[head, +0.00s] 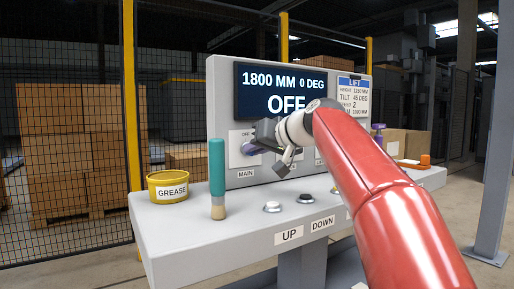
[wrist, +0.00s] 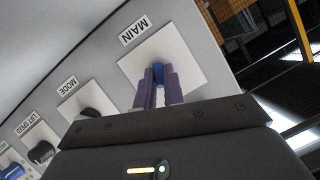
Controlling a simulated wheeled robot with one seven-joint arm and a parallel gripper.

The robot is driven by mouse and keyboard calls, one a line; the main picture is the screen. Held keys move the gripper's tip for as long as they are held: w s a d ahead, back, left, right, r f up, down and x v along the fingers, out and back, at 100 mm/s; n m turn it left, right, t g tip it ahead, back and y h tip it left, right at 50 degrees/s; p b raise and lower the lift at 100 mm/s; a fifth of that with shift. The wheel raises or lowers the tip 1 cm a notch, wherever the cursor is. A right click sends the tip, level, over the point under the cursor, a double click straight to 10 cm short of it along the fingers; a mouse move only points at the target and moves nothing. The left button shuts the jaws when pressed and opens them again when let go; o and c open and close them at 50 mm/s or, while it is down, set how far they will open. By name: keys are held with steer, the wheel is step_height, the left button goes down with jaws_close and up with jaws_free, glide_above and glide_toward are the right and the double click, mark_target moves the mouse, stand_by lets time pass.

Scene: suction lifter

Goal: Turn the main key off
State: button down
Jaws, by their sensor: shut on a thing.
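The main key is a small blue key in a white square plate (wrist: 180,55) labelled MAIN on the grey control panel. In the wrist view the blue key (wrist: 158,70) shows between the two purple fingers of my gripper (wrist: 158,78), which are shut on it. In the head view my gripper (head: 252,148) reaches the MAIN plate (head: 236,158) from the right, and the key itself is hidden behind the fingers. The display (head: 280,92) above reads 1800 MM, 0 DEG and OFF.
A yellow GREASE tin (head: 168,186) and a teal-handled brush (head: 217,175) stand on the console's left. UP (head: 272,207) and DOWN (head: 306,198) buttons sit in front. MODE (wrist: 90,113) and LIFT SPEED (wrist: 41,152) knobs are beside the key.

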steer(key=shift+a+n+t+h, duration=0.25)
steer(key=shift+n+t+h, duration=0.5)
steer(key=shift+n, duration=0.65)
steer(key=c, duration=1.5)
jaws_free()
steer(key=shift+f, duration=0.1)
steer(key=b+v, duration=0.1)
steer(key=v, duration=0.6)
steer(key=shift+s+r, duration=0.3)
steer(key=shift+s+d+h, duration=0.1)
steer(key=shift+d+h, duration=0.1)
steer(key=shift+h, duration=0.05)
